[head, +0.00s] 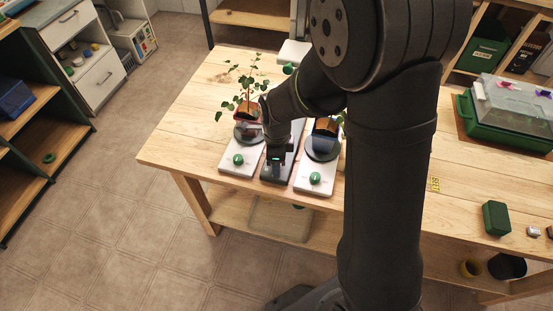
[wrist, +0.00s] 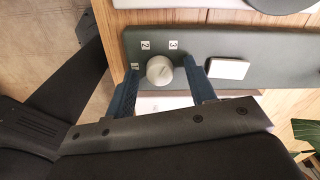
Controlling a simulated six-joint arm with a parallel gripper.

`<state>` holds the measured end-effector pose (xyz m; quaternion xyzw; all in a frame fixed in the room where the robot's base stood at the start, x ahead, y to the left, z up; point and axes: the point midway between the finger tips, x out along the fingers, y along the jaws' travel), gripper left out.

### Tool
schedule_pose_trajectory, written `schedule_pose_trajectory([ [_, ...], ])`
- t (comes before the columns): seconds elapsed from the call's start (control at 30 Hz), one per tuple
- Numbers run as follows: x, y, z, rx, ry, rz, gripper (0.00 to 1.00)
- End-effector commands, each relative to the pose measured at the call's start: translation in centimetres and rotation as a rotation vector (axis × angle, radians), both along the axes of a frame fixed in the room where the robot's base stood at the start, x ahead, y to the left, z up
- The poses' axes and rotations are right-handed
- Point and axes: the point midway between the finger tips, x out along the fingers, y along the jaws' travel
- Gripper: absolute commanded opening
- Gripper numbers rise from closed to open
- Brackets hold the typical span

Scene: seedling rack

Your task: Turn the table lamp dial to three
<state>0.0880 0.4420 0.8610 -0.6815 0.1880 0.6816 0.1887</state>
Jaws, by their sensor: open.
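A pale round dial (wrist: 159,70) sits on a dark grey base (wrist: 208,45) in the wrist view. Small white labels by it read 2 (wrist: 145,45) and 3 (wrist: 173,44); another label (wrist: 135,66) at its left is hard to read. I cannot tell which label the dial points to. My gripper (wrist: 163,88) is open, with one blue finger on each side of the dial; contact is not clear. In the head view my gripper (head: 276,156) is low over the dark base (head: 274,179), between two white bases, and hides the dial.
White bases with green knobs stand close on the left (head: 229,169) and right (head: 306,187). A white rectangular piece (wrist: 228,68) lies beside the dial. A green box (head: 496,218) is far right on the wooden table (head: 185,135).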

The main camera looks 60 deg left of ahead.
Motion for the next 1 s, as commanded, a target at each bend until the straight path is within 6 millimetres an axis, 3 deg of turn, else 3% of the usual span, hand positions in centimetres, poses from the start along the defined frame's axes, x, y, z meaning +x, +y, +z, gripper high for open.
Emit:
schedule_pose_trajectory([
  [0.27, 0.0, 0.1, 1.7, 0.003, -0.001, 0.000, 0.50],
  [0.8, 0.0, 0.1, 13.7, 0.004, 0.000, 0.000, 0.50],
  [1.0, 0.0, 0.0, 16.5, 0.002, 0.000, 0.000, 0.50],
])
